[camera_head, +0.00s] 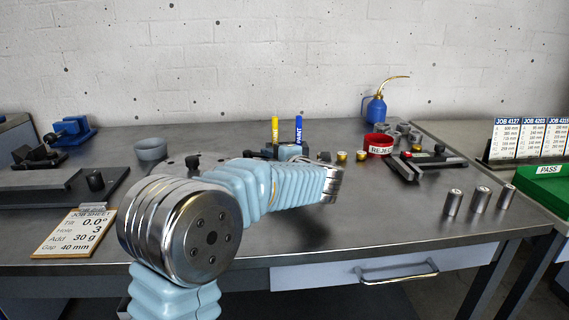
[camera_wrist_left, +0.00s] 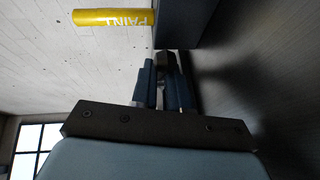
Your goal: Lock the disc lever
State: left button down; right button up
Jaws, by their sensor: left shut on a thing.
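My left arm reaches in from the lower left of the head view, and its forearm hides the gripper there. In the left wrist view my left gripper (camera_wrist_left: 163,82) has its two blue fingers close together, shut on a dark faceted knob (camera_wrist_left: 166,62). This looks like the lever's knob, but the lever's body and its lock position are hidden. In the head view a grey disc-like plate with dark holes (camera_head: 176,165) shows partly behind my arm, with a black knob (camera_head: 193,160) beside it. My right gripper is not in view.
A yellow marker (camera_head: 275,130) and a blue marker (camera_head: 298,130) stand behind my arm. A job sheet (camera_head: 75,231) is at left. The front middle tabletop is clear.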

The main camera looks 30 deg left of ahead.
pick_arm(q)
jog(key=shift+s+a+f+m+t+h+b, duration=0.2)
jog(key=shift+s+m+t+h+b, duration=0.15)
jog(key=shift+t, duration=0.35)
jog(key=shift+s+d+r+m+t+h+b, duration=0.15)
jog(key=shift+s+m+t+h+b, duration=0.25)
jog(key=shift+m+t+h, duration=0.5)
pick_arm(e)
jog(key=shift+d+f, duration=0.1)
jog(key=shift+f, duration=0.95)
pick_arm(q)
jog(key=c, duration=1.1)
grip_release()
jog(key=shift+y, duration=0.25)
jog(key=v, duration=1.3)
jog(key=shift+s+d+r+b, duration=0.1)
jog(key=shift+s+d+b, duration=0.1)
jog(key=shift+s+b, duration=0.15)
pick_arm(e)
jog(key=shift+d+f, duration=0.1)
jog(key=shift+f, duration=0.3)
